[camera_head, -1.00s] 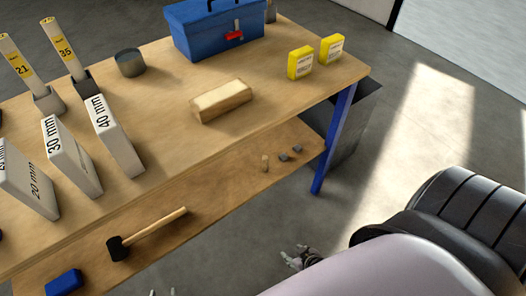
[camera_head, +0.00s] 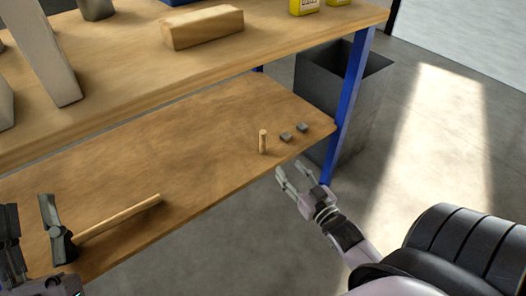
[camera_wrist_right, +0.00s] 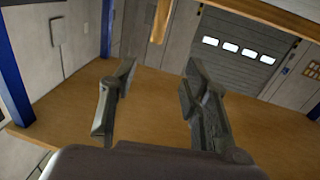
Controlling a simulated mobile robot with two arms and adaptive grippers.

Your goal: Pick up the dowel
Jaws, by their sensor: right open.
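The dowel (camera_head: 263,142) is a short, light wooden cylinder standing upright on the lower shelf, near its front edge. My right gripper (camera_head: 292,171) is open and empty, just in front of the shelf edge, below and slightly right of the dowel, and apart from it. In the right wrist view its two fingers (camera_wrist_right: 155,95) are spread with nothing between them. A wooden piece (camera_wrist_right: 160,20) shows at the top there; I cannot tell whether it is the dowel. My left gripper (camera_head: 30,228) is at the lower left with its fingers apart, beside the hammer.
Two small grey blocks (camera_head: 286,137) (camera_head: 302,127) lie right of the dowel. A hammer (camera_head: 120,217) lies on the lower shelf (camera_head: 180,150). A blue table leg (camera_head: 347,105) and a dark bin (camera_head: 318,72) stand at right.

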